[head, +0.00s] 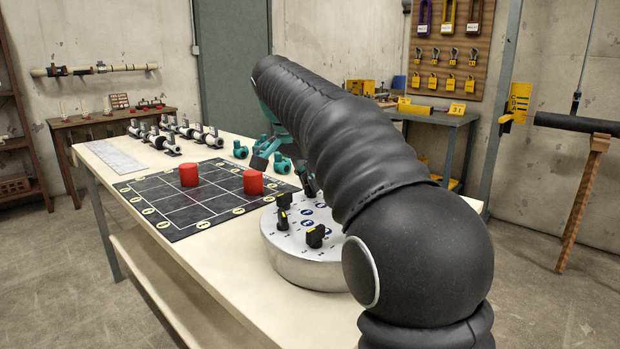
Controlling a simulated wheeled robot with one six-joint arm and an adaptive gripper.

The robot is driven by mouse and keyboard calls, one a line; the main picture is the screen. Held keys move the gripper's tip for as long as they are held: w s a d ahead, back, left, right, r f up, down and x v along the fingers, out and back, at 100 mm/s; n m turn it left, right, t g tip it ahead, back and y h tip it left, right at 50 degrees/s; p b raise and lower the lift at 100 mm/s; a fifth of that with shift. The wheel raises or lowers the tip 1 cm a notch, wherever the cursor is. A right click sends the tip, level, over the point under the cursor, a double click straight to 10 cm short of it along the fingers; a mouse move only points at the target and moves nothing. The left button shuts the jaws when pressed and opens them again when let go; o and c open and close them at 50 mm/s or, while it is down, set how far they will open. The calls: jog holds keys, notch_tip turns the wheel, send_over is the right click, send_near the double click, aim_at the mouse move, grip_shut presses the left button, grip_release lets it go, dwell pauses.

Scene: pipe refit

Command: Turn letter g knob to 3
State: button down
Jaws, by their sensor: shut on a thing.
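A round silver knob panel (300,262) stands on the pale workbench, with several black knobs and blue round marks on its top. A black knob with a yellow mark (282,220) is at its left. Another black knob (315,236) is at the front, and one (284,201) is at the back left. The letters and numbers are too small to read. My gripper (307,180) is low over the panel's back edge, mostly hidden behind my black-sleeved arm. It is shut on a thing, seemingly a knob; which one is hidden.
A black grid mat (185,222) with two red cylinders (189,175) (253,182) lies left of the panel. Grey pipe fittings (165,140) and teal fittings (281,163) stand behind. The workbench's front left (190,275) is clear.

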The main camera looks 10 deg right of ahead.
jog(key=shift+r, duration=0.1)
dwell(0.3)
jog(key=c, duration=1.2)
grip_release()
jog(key=v, duration=1.2)
jog(key=shift+w, duration=0.1)
